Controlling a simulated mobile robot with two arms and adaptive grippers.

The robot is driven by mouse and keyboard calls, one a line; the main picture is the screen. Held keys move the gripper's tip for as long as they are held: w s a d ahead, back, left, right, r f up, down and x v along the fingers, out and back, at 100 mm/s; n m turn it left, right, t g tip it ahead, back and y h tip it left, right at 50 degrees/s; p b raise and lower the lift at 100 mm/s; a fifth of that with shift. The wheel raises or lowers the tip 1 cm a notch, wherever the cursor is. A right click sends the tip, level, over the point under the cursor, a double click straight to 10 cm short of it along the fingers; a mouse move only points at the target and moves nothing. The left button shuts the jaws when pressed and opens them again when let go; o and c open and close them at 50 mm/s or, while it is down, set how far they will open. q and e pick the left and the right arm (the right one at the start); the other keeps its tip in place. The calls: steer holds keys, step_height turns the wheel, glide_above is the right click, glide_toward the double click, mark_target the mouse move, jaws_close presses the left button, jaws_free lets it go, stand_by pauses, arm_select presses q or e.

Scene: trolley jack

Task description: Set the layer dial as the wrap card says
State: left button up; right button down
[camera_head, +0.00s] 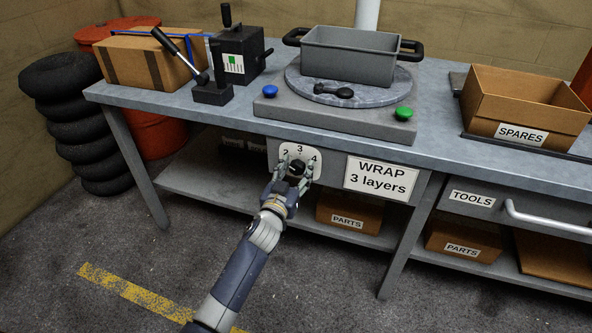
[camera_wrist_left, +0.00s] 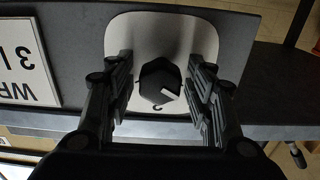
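The layer dial is a black knob (camera_head: 295,169) on a white plate (camera_head: 288,150) marked 2, 3 and 4, on the bench front. The wrap card (camera_head: 381,179) beside it reads "WRAP 3 layers". My left gripper (camera_head: 296,175) is at the dial with its fingers spread on either side. In the left wrist view, which is upside down, the knob (camera_wrist_left: 158,82) sits between the open fingers (camera_wrist_left: 160,85), with gaps on both sides. Its white mark slants to the lower right there, towards the 2 side. Fingers hide part of the plate. My right gripper is not in view.
On the bench are a turntable (camera_head: 348,92) with a grey tub (camera_head: 349,60), a blue button (camera_head: 270,91), a green button (camera_head: 403,113), a lever device (camera_head: 212,92) and a SPARES box (camera_head: 524,101). PARTS boxes (camera_head: 349,212) stand below. The floor before the bench is clear.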

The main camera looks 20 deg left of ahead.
arm_select(q)
steer(key=c, duration=0.6)
